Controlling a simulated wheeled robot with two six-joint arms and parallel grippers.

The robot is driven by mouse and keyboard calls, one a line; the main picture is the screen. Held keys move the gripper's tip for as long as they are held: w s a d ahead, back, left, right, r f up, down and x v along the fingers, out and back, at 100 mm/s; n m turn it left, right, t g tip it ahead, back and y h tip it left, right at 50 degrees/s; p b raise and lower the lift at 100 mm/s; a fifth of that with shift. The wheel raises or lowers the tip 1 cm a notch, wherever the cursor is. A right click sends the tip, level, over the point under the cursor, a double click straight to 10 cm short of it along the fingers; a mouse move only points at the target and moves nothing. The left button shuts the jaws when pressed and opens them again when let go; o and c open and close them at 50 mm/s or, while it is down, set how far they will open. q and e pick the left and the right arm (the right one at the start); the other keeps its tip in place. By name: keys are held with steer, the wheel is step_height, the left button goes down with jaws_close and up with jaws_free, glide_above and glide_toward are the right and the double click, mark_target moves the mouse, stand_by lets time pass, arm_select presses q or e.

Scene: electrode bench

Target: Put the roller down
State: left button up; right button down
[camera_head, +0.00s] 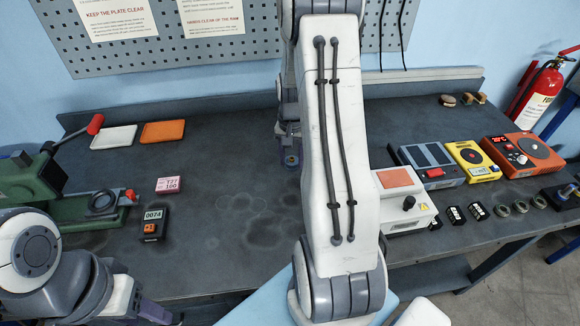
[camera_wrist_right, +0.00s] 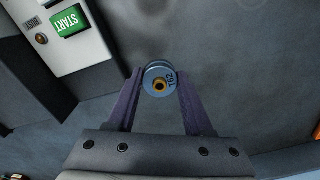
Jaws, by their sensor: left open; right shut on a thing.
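The roller (camera_wrist_right: 158,82) is a short round piece with a pale blue labelled end face and an orange-ringed centre hole. My right gripper (camera_wrist_right: 160,90) is shut on it, one purple finger on each side. In the head view the roller (camera_head: 291,161) shows small below my right gripper (camera_head: 289,150), over the back middle of the bench, partly beside my own arm. I cannot tell whether it touches the bench top. My left gripper (camera_head: 155,314) is open at the bottom left, its fingers only partly in view.
A white tray (camera_head: 113,137) and an orange tray (camera_head: 163,131) lie at the back left. A green press (camera_head: 95,212), a pink counter (camera_head: 169,185) and a black counter (camera_head: 152,223) stand left. A white device (camera_head: 410,215) and other devices stand right. The dark bench (camera_head: 235,180) is clear mid-left.

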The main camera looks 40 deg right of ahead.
mark_target(290, 177)
steer(key=shift+w+a+f, duration=0.1)
steer(key=shift+w+f, duration=0.1)
steer(key=shift+w, duration=0.05)
step_height(290, 177, down, 3)
steer(key=shift+f+p, duration=0.15)
steer(key=shift+p, duration=0.25)
steer(key=shift+f, duration=0.35)
steer(key=shift+f, duration=0.15)
steer(key=shift+c, duration=1.5)
jaws_free()
